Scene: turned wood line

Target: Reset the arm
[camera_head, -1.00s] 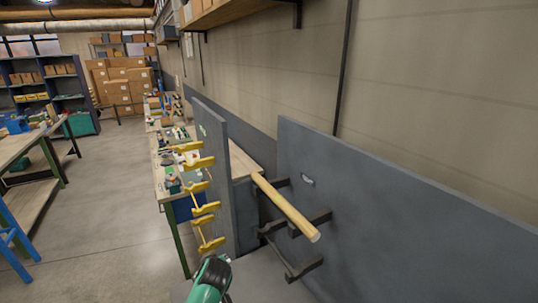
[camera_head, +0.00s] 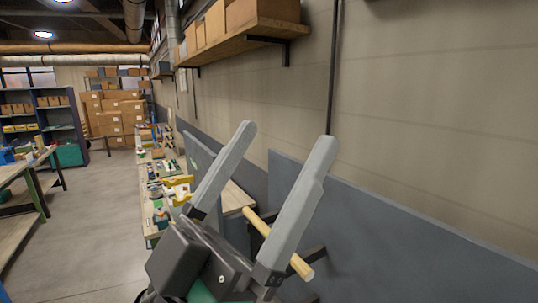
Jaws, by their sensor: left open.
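My left gripper (camera_head: 278,155) is large in the middle of the head view. Its two grey fingers point up and stand wide apart, with nothing between them that it holds. A pale wooden rod (camera_head: 303,267) lies behind the fingers, partly hidden by the right-hand finger. It appears to rest on dark brackets on the grey panel (camera_head: 400,225). My right gripper is not in view.
A workbench (camera_head: 150,205) with several small tools and yellow holders (camera_head: 178,187) runs along the wall. A shelf with boxes (camera_head: 240,40) hangs above. Stacked cartons (camera_head: 115,110) stand at the back. The floor aisle on the left is clear.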

